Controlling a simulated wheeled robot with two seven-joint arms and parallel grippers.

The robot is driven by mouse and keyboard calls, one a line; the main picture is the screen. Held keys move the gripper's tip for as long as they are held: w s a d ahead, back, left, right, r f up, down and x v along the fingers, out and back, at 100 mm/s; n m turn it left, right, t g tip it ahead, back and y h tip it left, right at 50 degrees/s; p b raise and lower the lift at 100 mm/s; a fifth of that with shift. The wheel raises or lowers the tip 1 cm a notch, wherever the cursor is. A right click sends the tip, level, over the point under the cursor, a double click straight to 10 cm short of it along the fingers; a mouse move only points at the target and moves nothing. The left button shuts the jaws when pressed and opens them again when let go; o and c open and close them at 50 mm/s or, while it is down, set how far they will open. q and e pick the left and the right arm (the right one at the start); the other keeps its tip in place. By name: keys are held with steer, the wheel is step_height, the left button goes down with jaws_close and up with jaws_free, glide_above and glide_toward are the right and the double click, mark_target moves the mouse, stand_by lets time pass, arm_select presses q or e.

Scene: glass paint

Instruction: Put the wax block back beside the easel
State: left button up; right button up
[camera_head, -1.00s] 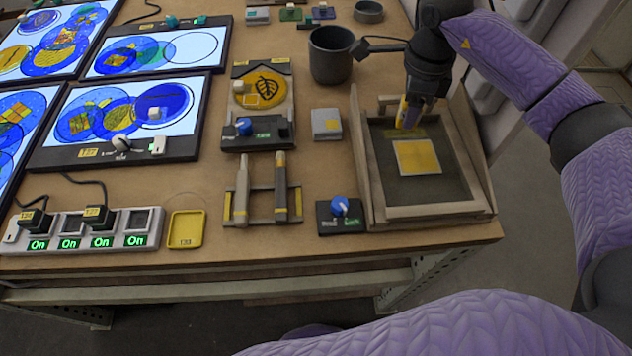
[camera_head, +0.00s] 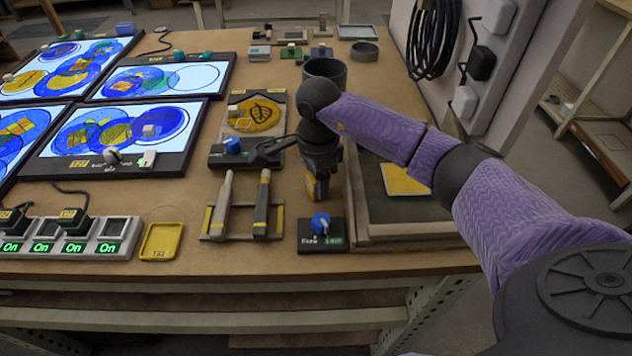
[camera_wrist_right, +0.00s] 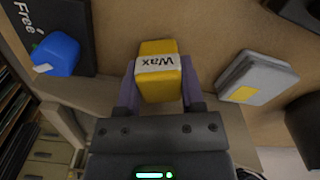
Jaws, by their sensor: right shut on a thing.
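The wax block (camera_wrist_right: 158,70) is yellow with a white label reading "Wax" in the right wrist view. My right gripper (camera_head: 320,178) is shut on it, one finger on each side. In the head view the block (camera_head: 311,187) shows only partly below the gripper. It is held at the left side of the wooden frame (camera_head: 400,231), which looks like the easel, behind the blue-knob box. Whether the block touches the table is unclear. The frame has a dark bed with a yellow square (camera_head: 405,179) on it; my right arm hides part of it. My left gripper is out of view.
The blue-knob box (camera_head: 321,236) stands just in front of the gripper. A grey block with a yellow patch (camera_wrist_right: 256,82) lies close by. A rack with two pens (camera_head: 240,208) and the leaf panel (camera_head: 257,113) stand to the left. A dark mug (camera_head: 325,69) is behind.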

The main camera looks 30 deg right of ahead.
steer(key=shift+f, duration=0.1)
steer(key=o, duration=1.1)
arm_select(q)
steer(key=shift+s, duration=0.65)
arm_select(e)
steer(key=shift+o, duration=0.2)
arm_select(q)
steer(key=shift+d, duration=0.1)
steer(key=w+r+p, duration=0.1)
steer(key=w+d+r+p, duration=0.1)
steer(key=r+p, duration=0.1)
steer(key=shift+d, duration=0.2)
arm_select(e)
step_height(320, 180, up, 12)
